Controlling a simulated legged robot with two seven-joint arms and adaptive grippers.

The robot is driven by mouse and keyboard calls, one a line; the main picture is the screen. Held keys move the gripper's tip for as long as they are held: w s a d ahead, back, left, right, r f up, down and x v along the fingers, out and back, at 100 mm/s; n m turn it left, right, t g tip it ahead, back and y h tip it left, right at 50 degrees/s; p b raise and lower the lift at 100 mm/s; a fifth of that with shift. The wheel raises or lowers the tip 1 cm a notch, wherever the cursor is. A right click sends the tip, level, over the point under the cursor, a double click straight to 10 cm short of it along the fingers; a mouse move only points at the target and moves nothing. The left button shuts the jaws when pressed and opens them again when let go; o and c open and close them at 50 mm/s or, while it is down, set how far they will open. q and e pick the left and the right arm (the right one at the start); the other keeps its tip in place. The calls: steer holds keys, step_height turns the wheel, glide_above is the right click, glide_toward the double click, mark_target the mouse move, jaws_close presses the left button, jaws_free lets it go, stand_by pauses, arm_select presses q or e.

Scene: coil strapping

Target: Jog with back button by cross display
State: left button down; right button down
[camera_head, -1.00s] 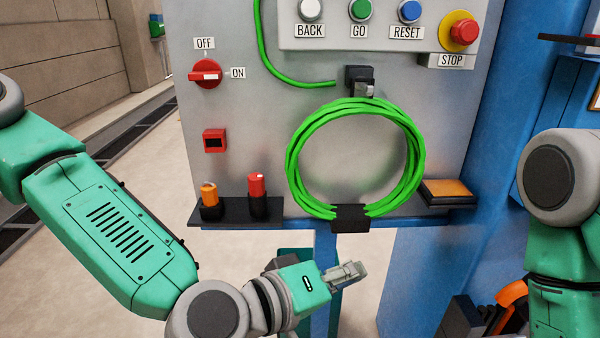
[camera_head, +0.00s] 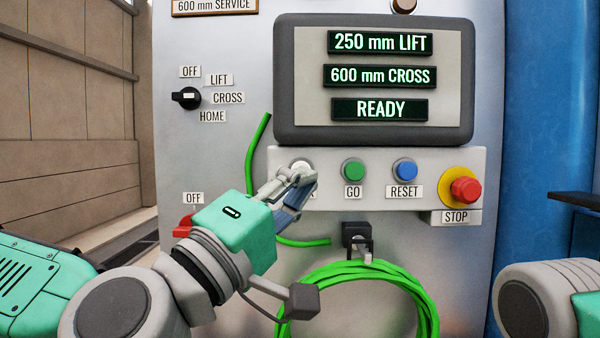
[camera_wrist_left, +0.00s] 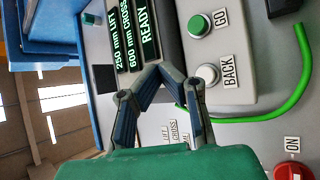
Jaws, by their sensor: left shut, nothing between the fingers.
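The white BACK button (camera_head: 302,166) is on the grey button panel, partly hidden behind my left gripper (camera_head: 302,180). My left gripper is shut and empty, its tips in front of the button; contact cannot be told in the head view. In the left wrist view the BACK button (camera_wrist_left: 207,74) lies to the right of the closed tips (camera_wrist_left: 160,72). The display (camera_head: 375,80) above reads "250 mm LIFT", "600 mm CROSS" and "READY". My right gripper is out of view.
The green GO button (camera_head: 353,170), blue RESET button (camera_head: 404,170) and red STOP button (camera_head: 465,190) sit to the right. A black selector knob (camera_head: 187,98) with OFF, LIFT, CROSS and HOME labels is at left. A green coil (camera_head: 365,275) hangs below.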

arm_select(q)
steer(key=shift+a, duration=0.15)
steer(key=w, duration=0.8)
steer(key=shift+w, duration=0.4)
stand_by(1.3)
steer(key=shift+w+b, duration=0.3)
steer(key=shift+w, duration=0.05)
